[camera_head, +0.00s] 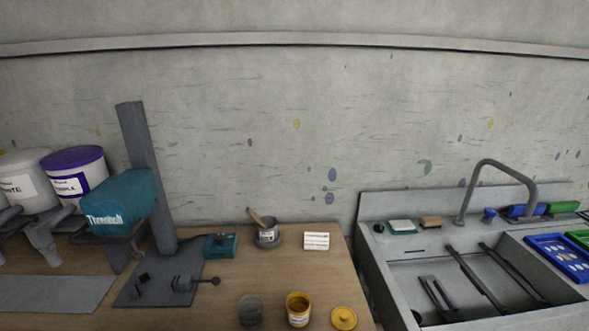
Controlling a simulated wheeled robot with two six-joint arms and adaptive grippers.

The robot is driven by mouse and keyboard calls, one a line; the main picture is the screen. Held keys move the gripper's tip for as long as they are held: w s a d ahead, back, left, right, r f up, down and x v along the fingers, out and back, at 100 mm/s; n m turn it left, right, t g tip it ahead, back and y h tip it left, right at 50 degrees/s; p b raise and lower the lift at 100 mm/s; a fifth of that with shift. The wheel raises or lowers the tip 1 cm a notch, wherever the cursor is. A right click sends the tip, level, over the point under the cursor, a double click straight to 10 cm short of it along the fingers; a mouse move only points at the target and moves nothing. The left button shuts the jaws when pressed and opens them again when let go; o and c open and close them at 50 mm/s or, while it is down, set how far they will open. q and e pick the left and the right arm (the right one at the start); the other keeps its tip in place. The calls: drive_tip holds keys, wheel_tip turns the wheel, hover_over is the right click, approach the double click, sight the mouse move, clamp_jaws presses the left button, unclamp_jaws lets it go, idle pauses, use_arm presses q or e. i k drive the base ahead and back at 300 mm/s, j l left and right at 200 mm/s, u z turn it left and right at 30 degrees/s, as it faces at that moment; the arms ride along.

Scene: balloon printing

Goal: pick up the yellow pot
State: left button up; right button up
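The yellow pot (298,312) stands upright on the wooden table near the front edge of the picture. It is open at the top, with dark yellow contents and a pale label on its side. A round yellow lid (344,318) with a small knob lies on the table just right of it, apart from the pot. Neither of my grippers can be made out in the head view, and nothing is seen touching the pot.
A dark grey pot (250,311) stands close left of the yellow pot. Behind are a grey pot with a brush (267,236), a white block (316,241) and a teal box (220,245). A teal machine (122,205) stands left. A sink (366,280) adjoins the table's right edge.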

sight(297, 303)
drive_tip(key=k+j, duration=0.1)
drive_tip(key=j, duration=0.2)
drive_tip(key=k+j, duration=0.1)
drive_tip(key=j, duration=0.25)
drive_tip(key=k+j, duration=0.1)
drive_tip(key=j, duration=0.2)
drive_tip(key=k+j+z, duration=0.1)
drive_tip(key=j, duration=0.2)
